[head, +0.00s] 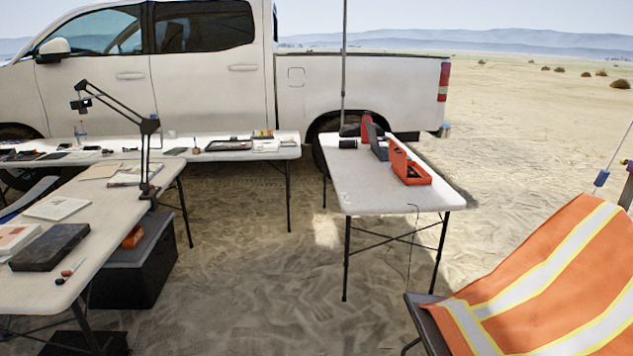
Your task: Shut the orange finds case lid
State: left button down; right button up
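The orange finds case (414,180) sits on the white folding table at the middle right. Its orange lid (398,158) stands raised along the left side of the case, so the case is open. Some dark contents show inside, too small to make out. Neither of my grippers is in view.
A dark grey open case (377,142) and a red item (366,126) stand beside the orange case on the white table (365,195). A black cylinder (348,144) is at its left. An orange-draped chair (540,285) fills the lower right. Sandy ground (265,275) between tables is clear.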

aim_at(394, 157)
jog(key=i+z, duration=0.2)
jog(key=i, duration=0.3)
jog(key=i+j+z, duration=0.2)
jog(key=i, duration=0.25)
jog(key=i+j+z, duration=0.2)
jog(key=i, duration=0.3)
jog(key=i+j+z, duration=0.2)
jog(key=i, duration=0.25)
jog(key=i+j, duration=0.2)
jog(key=i, duration=0.25)
jog(key=i+j, duration=0.25)
jog(key=i, duration=0.2)
jog(key=i+u, duration=0.35)
jog(key=i, duration=0.2)
jog(key=i+l+u, duration=0.3)
jog(key=i, duration=0.25)
jog(key=j, duration=0.1)
